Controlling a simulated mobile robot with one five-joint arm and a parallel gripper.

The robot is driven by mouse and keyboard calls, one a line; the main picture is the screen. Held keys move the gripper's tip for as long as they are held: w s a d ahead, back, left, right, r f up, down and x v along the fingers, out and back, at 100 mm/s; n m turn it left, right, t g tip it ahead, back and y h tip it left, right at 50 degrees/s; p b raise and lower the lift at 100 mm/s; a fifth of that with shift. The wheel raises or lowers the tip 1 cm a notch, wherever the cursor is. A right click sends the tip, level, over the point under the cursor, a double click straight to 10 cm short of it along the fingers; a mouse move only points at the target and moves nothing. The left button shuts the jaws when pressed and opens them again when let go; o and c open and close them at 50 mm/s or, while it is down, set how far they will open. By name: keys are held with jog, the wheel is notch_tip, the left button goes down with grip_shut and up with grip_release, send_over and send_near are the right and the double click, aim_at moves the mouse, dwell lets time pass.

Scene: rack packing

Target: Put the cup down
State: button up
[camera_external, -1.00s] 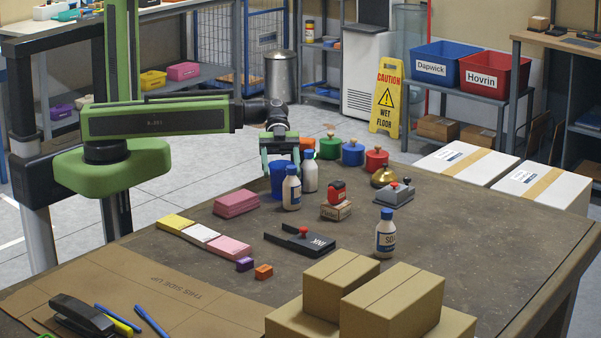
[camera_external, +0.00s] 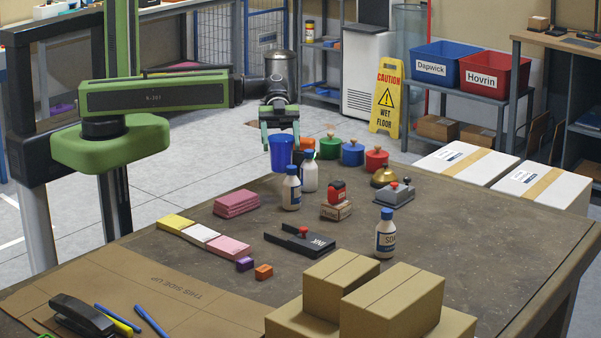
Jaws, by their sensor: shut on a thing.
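The blue cup (camera_external: 281,157) is upright at the far left part of the table (camera_external: 440,235). My gripper (camera_external: 281,140) points down and is shut on the cup near its rim, with a finger on each side. The cup hangs in the air, behind two white bottles with blue caps. The nearer bottle (camera_external: 291,190) and the one beside it (camera_external: 309,172) stand on the table just in front and to the right of the cup. The bottles hide little of it.
Orange, green (camera_external: 329,147), blue (camera_external: 352,153) and red (camera_external: 376,158) lidded pots stand to the right. A brass bell (camera_external: 383,177) is near them. Pink sticky notes (camera_external: 237,203) lie in front. Cardboard boxes (camera_external: 393,302) fill the front. The right middle of the table is clear.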

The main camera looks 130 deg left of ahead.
jog(key=w+r+m+g+h+p, duration=0.1)
jog(key=w+r+m+g+p, duration=0.1)
jog(key=w+r+p, duration=0.45)
jog(key=w+d+f+n+t+b, duration=0.1)
jog(key=w+d, duration=0.2)
jog(key=w, duration=0.6)
jog(key=w+d+f+y+b, duration=0.1)
jog(key=w+d+b, duration=0.1)
jog(key=w, duration=0.6)
jog(key=w+d+f+n+t+b, duration=0.1)
jog(key=w+d, duration=0.2)
jog(key=w, duration=0.6)
jog(key=a+f+b, duration=0.3)
jog(key=b, duration=0.1)
jog(key=w+a+f+b, duration=0.1)
jog(key=a+f+b, duration=0.3)
jog(key=w+a+f+b, duration=0.1)
jog(key=a+f+b, duration=0.2)
jog(key=a+f, duration=0.1)
jog(key=shift+w+a+f+b, duration=0.15)
jog(key=shift+w+a+b, duration=0.1)
jog(key=shift+b, duration=0.15)
jog(key=o, duration=1.5)
